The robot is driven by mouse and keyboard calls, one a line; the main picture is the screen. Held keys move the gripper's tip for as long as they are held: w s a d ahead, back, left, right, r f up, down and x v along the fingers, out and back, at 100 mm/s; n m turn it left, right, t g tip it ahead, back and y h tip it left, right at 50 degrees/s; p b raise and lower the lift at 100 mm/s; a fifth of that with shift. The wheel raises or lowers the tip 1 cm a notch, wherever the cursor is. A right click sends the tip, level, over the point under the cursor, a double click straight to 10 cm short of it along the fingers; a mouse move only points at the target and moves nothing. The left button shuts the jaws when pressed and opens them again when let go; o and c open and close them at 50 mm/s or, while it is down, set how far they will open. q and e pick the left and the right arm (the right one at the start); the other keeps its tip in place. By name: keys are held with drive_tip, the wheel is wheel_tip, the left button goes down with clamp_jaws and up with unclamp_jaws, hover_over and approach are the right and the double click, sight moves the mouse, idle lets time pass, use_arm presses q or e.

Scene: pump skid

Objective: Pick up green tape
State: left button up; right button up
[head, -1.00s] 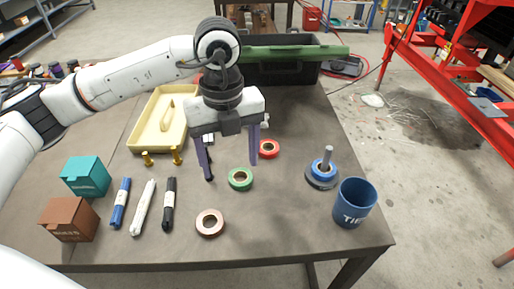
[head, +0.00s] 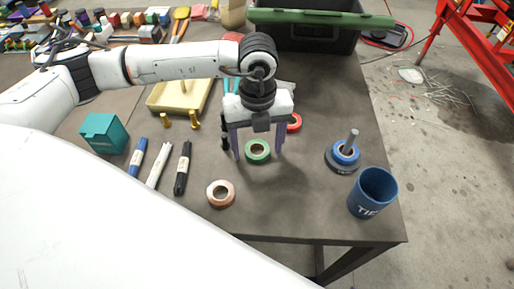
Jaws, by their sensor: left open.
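The green tape (head: 258,151) is a roll lying flat on the grey table (head: 285,205), near the middle of the view. My left gripper (head: 258,157) is open, pointing down, with one finger to the left of the roll and the other to the right of it in the picture. I cannot tell how far the fingertips are above the table. My right gripper is not seen.
A red tape (head: 294,122) lies behind the right finger and a peach tape (head: 221,193) lies in front. A blue tape (head: 345,153) sits around a post. A blue cup (head: 373,192) stands right. Markers (head: 160,166) and a teal box (head: 104,133) are left.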

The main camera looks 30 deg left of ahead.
use_arm(q)
drive_tip(key=shift+f, duration=0.4)
drive_tip(key=c, duration=1)
drive_tip(key=shift+c, duration=0.2)
